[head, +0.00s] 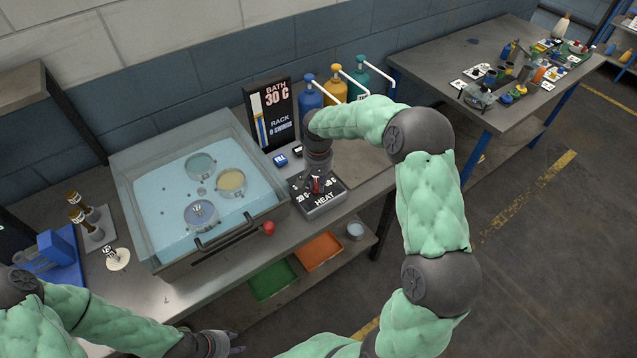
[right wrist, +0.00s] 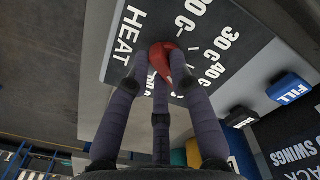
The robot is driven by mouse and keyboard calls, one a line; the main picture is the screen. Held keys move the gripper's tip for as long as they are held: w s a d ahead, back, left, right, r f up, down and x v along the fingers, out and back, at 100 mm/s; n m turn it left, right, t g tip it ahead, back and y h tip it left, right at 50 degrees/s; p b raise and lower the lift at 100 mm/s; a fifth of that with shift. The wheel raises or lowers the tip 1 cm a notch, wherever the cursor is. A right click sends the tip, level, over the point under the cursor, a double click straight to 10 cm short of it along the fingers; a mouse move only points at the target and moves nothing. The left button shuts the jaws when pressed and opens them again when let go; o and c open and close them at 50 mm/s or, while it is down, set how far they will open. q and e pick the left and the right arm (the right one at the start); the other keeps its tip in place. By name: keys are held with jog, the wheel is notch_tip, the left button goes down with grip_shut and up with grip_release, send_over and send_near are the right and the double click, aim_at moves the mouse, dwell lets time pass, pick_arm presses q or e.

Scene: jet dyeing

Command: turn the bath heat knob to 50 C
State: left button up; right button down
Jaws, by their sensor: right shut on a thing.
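The red bath heat knob (head: 316,186) sits on the dark-topped heat box (head: 327,200), right of the bath. In the right wrist view the red knob (right wrist: 165,52) stands among white temperature labels, with 30 C and 40 C readable. My right gripper (head: 318,176) points down over the box, its fingers shut around the knob; they also show in the right wrist view (right wrist: 162,62). They hide part of the dial, and I cannot tell the knob's exact setting. The display (head: 273,115) reads BATH 30 C and RACK 0 SWINGS. My left gripper (head: 235,343) is low at the front, apart from the bench.
The clear-walled bath (head: 150,215) holds blue liquid and round holders. A blue FILL button (head: 280,160) and a dark button (head: 296,151) lie behind the heat box. Blue, yellow and teal bottles (head: 333,89) stand behind my right arm. Green and orange trays (head: 318,251) lie below.

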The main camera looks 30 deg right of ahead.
aim_at(318, 185)
jog(key=shift+m, duration=1.2)
jog(key=c, duration=1.1)
grip_release()
notch_tip(318, 185, up, 12)
